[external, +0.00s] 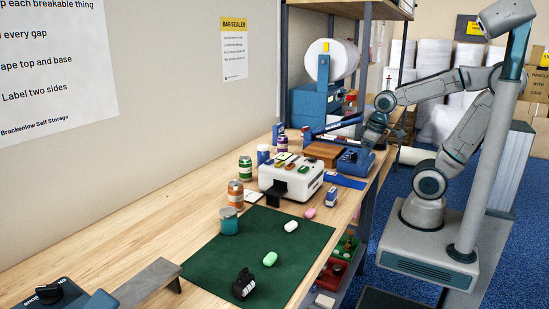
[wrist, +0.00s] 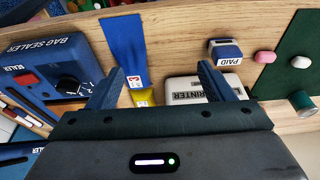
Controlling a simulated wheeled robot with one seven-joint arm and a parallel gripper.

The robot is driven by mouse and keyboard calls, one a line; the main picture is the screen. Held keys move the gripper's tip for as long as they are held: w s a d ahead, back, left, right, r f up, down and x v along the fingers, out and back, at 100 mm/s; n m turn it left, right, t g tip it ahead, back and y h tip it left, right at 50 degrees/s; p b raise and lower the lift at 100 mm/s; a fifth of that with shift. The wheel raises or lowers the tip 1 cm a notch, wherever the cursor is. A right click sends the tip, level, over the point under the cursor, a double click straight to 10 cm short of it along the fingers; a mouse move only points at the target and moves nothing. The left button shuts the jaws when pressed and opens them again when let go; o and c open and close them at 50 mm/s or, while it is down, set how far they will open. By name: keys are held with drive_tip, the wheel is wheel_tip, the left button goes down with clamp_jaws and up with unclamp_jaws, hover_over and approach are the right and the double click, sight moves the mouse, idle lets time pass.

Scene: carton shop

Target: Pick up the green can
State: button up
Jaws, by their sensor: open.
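The green can (external: 245,168) stands upright on the wooden bench in the external view, left of the white label printer (external: 291,174) and near the wall. I cannot make it out in the wrist view. My gripper (external: 371,138) hangs over the far right part of the bench, near the blue bag sealer (external: 355,162), well away from the can. In the wrist view my gripper (wrist: 160,84) is open, with its two blue-grey fingers spread and nothing between them.
An orange can (external: 235,192) and teal jar (external: 229,221) stand in front of the green can. A blue-labelled container (external: 263,154) and purple can (external: 282,144) stand behind it. A green mat (external: 205,263) holds small items. A PAID stamp (external: 332,197) sits beside the printer.

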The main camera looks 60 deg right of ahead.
drive_tip(key=w+r+p, duration=0.2)
drive_tip(key=w+r, duration=0.2)
drive_tip(key=w, duration=0.5)
drive_tip(key=m+t+h+p, duration=0.1)
drive_tip(key=m+p, duration=0.3)
drive_tip(key=p, duration=0.1)
hover_over(247, 157)
drive_tip(key=s+a, duration=0.1)
drive_tip(key=s, duration=0.3)
drive_tip(key=f, duration=0.2)
drive_tip(key=x, duration=0.5)
drive_tip(key=p+x, duration=0.1)
drive_tip(key=x, duration=0.1)
drive_tip(key=shift+w, duration=0.45)
drive_tip(key=shift+a+p+x, duration=0.1)
drive_tip(key=shift+p+x, duration=0.5)
drive_tip(key=shift+x, duration=0.8)
drive_tip(key=shift+a+p+x, duration=0.15)
drive_tip(key=shift+p+x, duration=0.45)
drive_tip(key=shift+x, duration=0.8)
drive_tip(key=c, duration=1)
